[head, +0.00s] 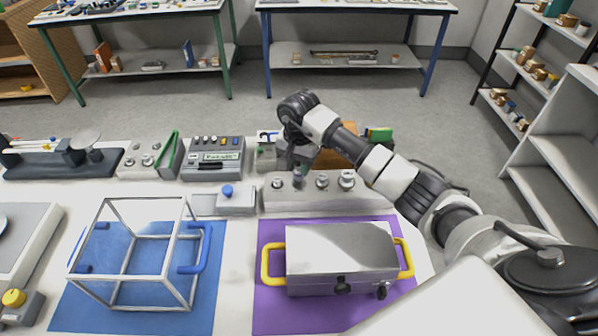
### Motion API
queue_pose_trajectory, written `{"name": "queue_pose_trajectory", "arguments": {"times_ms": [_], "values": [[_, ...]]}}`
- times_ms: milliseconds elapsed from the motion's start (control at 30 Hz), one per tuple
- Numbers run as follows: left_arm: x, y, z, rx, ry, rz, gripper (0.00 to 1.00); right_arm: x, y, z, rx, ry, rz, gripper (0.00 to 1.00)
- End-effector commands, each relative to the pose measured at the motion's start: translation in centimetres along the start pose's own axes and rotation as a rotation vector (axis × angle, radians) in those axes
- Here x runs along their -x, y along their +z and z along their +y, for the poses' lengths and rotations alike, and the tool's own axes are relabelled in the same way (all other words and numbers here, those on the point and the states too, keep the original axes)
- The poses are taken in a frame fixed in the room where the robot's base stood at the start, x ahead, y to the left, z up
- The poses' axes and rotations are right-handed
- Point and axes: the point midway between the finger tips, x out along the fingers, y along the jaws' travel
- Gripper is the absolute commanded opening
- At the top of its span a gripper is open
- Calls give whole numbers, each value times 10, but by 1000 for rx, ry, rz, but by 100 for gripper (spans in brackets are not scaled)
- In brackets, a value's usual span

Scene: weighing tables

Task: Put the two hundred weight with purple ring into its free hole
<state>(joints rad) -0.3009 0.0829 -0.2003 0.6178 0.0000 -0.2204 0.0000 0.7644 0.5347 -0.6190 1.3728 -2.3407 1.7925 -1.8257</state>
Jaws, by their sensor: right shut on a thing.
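My right gripper (297,164) reaches in from the right and points down over the grey weight block (330,200). It is shut on a small metal weight with a purple ring (297,173). The weight is upright, between the weight at the block's left end (277,183) and another weight to its right (322,181). A third weight (347,179) stands near the block's right end. I cannot tell whether the held weight is in a hole or just above one; its underside and the hole are hidden. My left gripper is not in view.
A metal box with yellow handles (342,250) stands on a purple mat (268,310) in front of the block. A clear-sided case (135,255) stands on a blue mat (75,318). A grey instrument (213,158) and a green-edged block (150,158) stand at the back left.

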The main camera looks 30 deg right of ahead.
Motion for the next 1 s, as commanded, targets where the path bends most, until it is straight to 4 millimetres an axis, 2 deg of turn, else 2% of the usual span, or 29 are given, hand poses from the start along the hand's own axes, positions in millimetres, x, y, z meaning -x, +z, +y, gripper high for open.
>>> {"name": "queue_pose_trajectory", "arguments": {"times_ms": [100, 233, 1000], "values": [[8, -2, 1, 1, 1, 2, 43, -18, 2, 0, -1, 2, -5, 0], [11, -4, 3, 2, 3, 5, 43, -31, 1, 0, 0, 0, -3, 0], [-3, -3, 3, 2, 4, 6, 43, -45, 1, 1, 1, 1, 0, 0]]}}
